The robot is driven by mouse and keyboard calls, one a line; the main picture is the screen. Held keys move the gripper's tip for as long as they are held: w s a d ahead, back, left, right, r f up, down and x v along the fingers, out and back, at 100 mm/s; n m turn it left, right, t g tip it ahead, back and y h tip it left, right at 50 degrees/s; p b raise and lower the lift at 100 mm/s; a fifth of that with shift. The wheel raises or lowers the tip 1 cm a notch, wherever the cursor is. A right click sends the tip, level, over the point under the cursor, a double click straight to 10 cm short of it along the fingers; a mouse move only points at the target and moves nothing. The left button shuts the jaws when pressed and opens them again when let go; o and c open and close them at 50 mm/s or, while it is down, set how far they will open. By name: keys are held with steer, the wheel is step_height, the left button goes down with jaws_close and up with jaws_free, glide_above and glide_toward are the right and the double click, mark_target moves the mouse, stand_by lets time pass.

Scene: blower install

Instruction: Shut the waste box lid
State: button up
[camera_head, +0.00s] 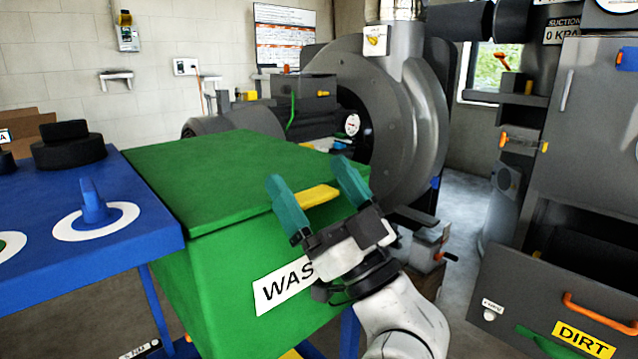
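The green waste box (235,295) stands in the middle, with a partly covered white label reading "WAS" on its front. Its green lid (205,175) lies across the top; I see no clear gap under its front edge, but part of that edge is behind my gripper. A yellow handle (318,196) sits at the front edge of the lid. My gripper (307,171) is in front of the box, its two teal fingers spread apart with nothing held. The fingers flank the yellow handle in the picture; I cannot tell whether they touch it or the lid.
A blue table (120,235) with a blue peg (93,205) and black round parts (68,146) stands close at left. A large grey blower (400,110) is behind the box. A grey cabinet with an open DIRT drawer (545,300) is at right. Floor shows between.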

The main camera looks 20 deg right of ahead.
steer(key=b+v, duration=0.2)
steer(key=v, duration=0.8)
steer(key=shift+s+d+f, duration=0.15)
steer(key=shift+s+f, duration=0.05)
steer(key=shift+f, duration=0.1)
steer(key=shift+y, duration=0.3)
